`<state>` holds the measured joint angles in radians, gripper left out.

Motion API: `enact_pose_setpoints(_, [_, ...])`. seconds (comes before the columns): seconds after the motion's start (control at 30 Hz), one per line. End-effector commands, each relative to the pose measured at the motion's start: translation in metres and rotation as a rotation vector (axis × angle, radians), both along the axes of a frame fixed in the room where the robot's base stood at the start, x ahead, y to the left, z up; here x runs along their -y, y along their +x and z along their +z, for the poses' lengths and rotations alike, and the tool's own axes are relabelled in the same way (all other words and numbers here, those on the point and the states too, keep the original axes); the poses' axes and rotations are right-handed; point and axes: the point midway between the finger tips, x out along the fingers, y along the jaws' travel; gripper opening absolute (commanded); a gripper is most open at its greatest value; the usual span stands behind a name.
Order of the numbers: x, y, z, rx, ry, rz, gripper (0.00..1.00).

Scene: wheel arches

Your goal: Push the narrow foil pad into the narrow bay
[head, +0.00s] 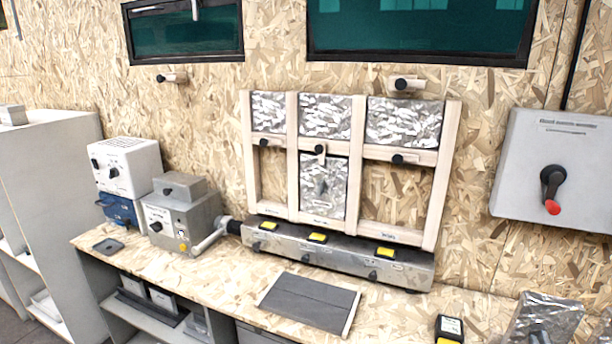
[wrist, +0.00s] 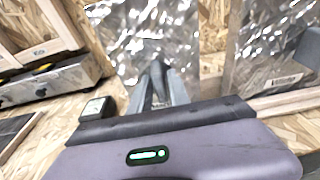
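A wooden frame (head: 292,168) on the wall has three lower bays. The left lower bay (head: 272,180) is the narrowest and empty, the middle one holds a foil pad (head: 323,186), and the wide right one (head: 396,195) is empty. Two foil pads stand on the bench at the lower right; the nearer-left one (head: 545,314) shows in the wrist view (wrist: 125,35), the other (wrist: 285,45) right of it. My gripper (wrist: 156,72) is in front of the left pad, fingers close together. Whether they touch or hold it I cannot tell.
Three foil pads (head: 325,116) fill the frame's upper row. A metal rail (head: 340,262) with yellow tags runs below it. A dark grey mat (head: 310,302) and a small black box (head: 450,328) lie on the bench. A grey wall box (head: 535,185) with a red-tipped handle hangs at right.

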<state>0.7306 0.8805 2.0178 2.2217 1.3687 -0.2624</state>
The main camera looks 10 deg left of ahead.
Motion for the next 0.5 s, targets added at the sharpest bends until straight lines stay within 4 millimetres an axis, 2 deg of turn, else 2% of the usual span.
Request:
enact_pose_setpoints(0.03, [0.000,0.000,0.000,0.000,0.000,0.000,0.10])
enact_pose_setpoints(0.1, [0.000,0.000,0.000,0.000,0.000,0.000,0.00])
enact_pose_setpoints(0.3, [0.000,0.000,0.004,0.000,0.000,0.000,0.00])
enact_pose_setpoints(0.5, [0.000,0.000,0.031,0.001,0.000,0.000,0.00])
